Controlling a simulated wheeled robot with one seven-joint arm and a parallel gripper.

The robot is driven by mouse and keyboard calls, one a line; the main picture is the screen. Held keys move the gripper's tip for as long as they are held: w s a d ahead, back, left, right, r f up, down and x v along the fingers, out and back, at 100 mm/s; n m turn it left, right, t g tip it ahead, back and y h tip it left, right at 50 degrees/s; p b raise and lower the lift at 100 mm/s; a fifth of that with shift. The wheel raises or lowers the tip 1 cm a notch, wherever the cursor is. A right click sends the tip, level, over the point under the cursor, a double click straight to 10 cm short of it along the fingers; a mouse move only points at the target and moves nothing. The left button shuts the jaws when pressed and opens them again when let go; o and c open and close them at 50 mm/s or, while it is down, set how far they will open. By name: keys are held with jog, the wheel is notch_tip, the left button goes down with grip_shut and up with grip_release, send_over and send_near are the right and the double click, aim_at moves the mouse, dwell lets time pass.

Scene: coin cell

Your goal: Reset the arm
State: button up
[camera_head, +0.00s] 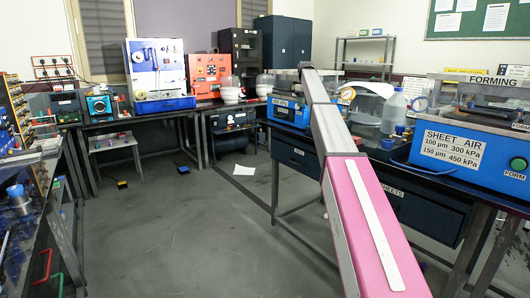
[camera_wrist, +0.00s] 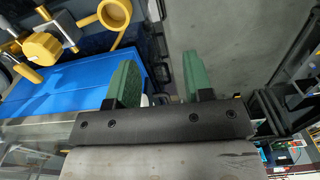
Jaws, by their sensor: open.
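My gripper (camera_wrist: 159,60) shows in the wrist view with its two green fingers apart and nothing between them. Beyond the fingers I see grey floor (camera_wrist: 220,35) and dark shapes that I cannot name. A blue surface (camera_wrist: 75,85) with yellow fittings (camera_wrist: 45,45) lies left of the fingers, apart from them as far as I can tell. In the head view my pink and grey arm reaches from the bottom right up over the right bench. The gripper itself cannot be made out there.
The right bench (camera_head: 430,178) carries a blue sheet forming machine (camera_head: 450,155), another blue machine (camera_head: 288,112) and a clear bottle (camera_head: 394,110). A cluttered bench stands at left. Benches with blue and orange machines (camera_head: 208,72) line the back.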

jog(key=s+f+m, duration=0.1)
jog(key=s+f, duration=0.7)
jog(key=f, duration=0.3)
jog(key=s+a+f+m, duration=0.1)
jog(key=s+f, duration=0.7)
jog(key=f, duration=0.3)
jog(key=s+f+m, duration=0.1)
jog(key=s+f, duration=0.7)
jog(key=f, duration=0.3)
jog(key=s+f+m, duration=0.1)
jog(key=s+f, duration=0.5)
jog(key=s, duration=0.5)
jog(key=s+f+m, duration=0.1)
jog(key=s+f, duration=0.5)
jog(key=s, duration=0.5)
jog(key=s+f+m, duration=0.1)
jog(key=s+f, duration=0.5)
jog(key=s, duration=0.5)
jog(key=shift+s+a+f+m, duration=0.2)
jog(key=shift+s+a+m, duration=0.15)
jog(key=shift+m, duration=0.05)
